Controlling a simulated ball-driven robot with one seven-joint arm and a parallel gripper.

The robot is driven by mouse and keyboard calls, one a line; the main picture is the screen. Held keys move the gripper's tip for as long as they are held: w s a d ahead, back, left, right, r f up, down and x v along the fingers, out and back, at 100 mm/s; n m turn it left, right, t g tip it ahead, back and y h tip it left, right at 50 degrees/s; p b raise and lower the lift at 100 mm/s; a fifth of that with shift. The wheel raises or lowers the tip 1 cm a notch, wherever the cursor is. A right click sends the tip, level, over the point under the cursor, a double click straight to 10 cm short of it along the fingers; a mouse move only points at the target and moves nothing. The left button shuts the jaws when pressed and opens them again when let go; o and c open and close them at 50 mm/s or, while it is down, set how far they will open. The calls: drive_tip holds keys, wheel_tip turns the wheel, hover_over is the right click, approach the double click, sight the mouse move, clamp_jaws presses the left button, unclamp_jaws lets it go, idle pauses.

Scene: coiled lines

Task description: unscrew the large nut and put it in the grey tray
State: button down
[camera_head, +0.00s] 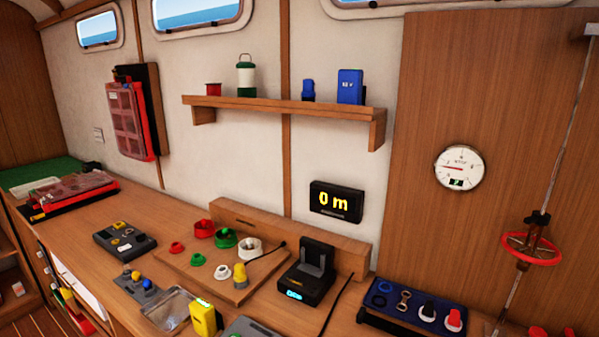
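I cannot tell for sure which piece is the large nut. A wooden board (212,282) on the bench carries ring-like red (204,229), green (225,238) and white (249,247) pieces, with smaller pieces in the same colours in front. A dark grey tray (137,249) left of the board holds a few small yellow and metallic parts. Another grey surface (250,328) is cut off at the bottom edge, so I cannot tell if it is a tray. My gripper is not in view.
A black dock (308,283) stands right of the board, with cables nearby. A dark blue tray (390,318) holds several parts. A clear-looking tray (168,313) and a yellow device (204,318) are at the front. A slanted rod with a red wheel (530,249) is at right.

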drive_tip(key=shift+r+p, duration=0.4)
drive_tip(key=shift+p, duration=0.1)
idle(0.9)
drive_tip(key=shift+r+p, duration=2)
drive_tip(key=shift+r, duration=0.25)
